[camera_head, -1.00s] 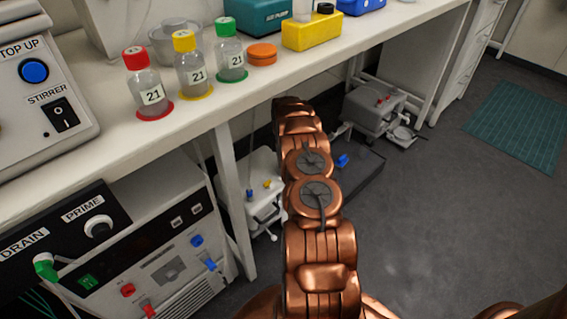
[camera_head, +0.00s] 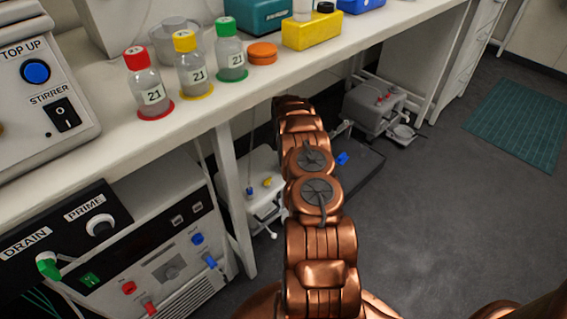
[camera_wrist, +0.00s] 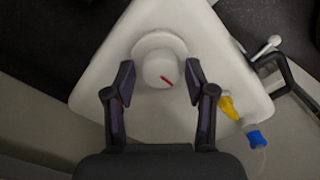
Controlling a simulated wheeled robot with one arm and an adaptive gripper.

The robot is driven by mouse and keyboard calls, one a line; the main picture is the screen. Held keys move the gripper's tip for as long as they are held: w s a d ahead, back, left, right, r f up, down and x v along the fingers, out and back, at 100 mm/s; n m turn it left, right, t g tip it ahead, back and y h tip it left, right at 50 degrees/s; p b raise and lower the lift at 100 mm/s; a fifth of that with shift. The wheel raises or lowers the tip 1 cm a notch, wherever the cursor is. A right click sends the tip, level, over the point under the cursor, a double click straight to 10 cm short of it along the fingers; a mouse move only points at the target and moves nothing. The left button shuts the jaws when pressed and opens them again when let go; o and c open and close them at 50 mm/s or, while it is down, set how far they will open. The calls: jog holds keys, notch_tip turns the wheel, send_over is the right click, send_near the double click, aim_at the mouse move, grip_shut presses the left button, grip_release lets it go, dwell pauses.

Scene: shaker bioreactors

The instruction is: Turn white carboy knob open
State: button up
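The white carboy (camera_wrist: 85,90) fills the middle of the wrist view. Its round white knob (camera_wrist: 158,66) has a short red mark slanting towards the lower right. My gripper (camera_wrist: 158,70) is open, with one dark finger on each side of the knob. I see small gaps between the fingertips and the knob, but cannot tell their depth relative to it. In the head view, a white carboy (camera_head: 262,165) stands under the bench, partly hidden by my copper arm. My gripper is hidden there.
A yellow fitting (camera_wrist: 228,107) and a blue fitting (camera_wrist: 256,138) stick out at the carboy's right. A dark bar (camera_wrist: 290,82) with a white lever lies beyond. The bench (camera_head: 190,110) overhangs, with its leg (camera_head: 235,200) close left of the carboy. Open floor lies right.

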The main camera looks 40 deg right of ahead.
jog(key=shift+o, duration=0.3)
jog(key=shift+r, duration=3.75)
